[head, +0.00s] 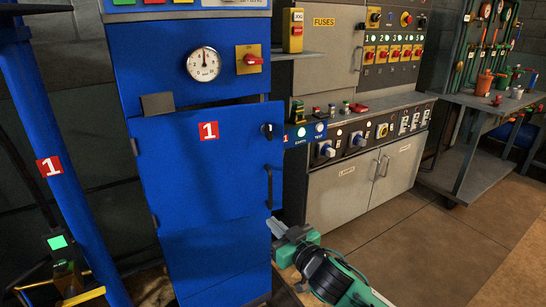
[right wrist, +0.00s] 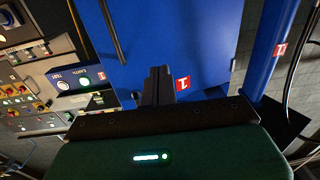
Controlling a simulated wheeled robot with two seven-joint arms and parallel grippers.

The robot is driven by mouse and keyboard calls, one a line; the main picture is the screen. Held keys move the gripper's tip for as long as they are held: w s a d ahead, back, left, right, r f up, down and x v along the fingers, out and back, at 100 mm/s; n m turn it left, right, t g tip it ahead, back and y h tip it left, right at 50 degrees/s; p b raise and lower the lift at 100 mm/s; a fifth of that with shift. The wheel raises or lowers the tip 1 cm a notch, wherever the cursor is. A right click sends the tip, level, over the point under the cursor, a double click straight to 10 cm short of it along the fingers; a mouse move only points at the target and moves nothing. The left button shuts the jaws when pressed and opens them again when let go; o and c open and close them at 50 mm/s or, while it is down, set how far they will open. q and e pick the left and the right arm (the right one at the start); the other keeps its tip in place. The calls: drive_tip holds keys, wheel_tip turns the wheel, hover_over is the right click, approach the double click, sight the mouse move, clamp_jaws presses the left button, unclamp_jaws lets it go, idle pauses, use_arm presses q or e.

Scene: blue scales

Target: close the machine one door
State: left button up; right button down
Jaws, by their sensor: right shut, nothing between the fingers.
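The blue machine one (head: 140,50) stands left of centre in the head view, with a gauge and a red switch on its upper panel. Its blue door (head: 205,175) carries a red "1" label, a black knob and a dark handle (head: 269,187) near its right edge. That edge sticks out past the cabinet side, so the door looks slightly ajar. My right gripper (head: 277,229) is shut and empty, low by the door's right edge. In the right wrist view its fingers (right wrist: 158,75) point towards the blue door (right wrist: 205,45); contact cannot be told. My left gripper is not in view.
A blue post (head: 62,150) with a "1" label stands left of the machine. A grey control cabinet (head: 345,190) stands close on the right, with small items on its ledge. A workbench (head: 465,170) with tools is farther right. The floor (head: 430,240) at lower right is clear.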

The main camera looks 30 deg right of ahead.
drive_tip(key=w+d+r+m+h+p, duration=0.1)
drive_tip(key=w+d+r+m+h, duration=0.2)
drive_tip(key=d+r+h, duration=0.45)
drive_tip(key=y, duration=0.3)
approach(279, 158)
drive_tip(key=shift+m+g+h, duration=0.25)
drive_tip(key=shift+m+g, duration=0.05)
drive_tip(key=x, duration=0.5)
drive_tip(key=shift+w+a+r+b, duration=0.15)
drive_tip(key=shift+w+b, duration=0.05)
drive_tip(key=shift+b, duration=0.1)
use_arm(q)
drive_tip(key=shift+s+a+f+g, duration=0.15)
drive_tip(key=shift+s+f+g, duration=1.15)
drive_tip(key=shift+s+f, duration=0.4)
use_arm(e)
drive_tip(key=shift+w, duration=0.7)
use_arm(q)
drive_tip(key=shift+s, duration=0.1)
use_arm(e)
drive_tip(key=shift+w, duration=0.1)
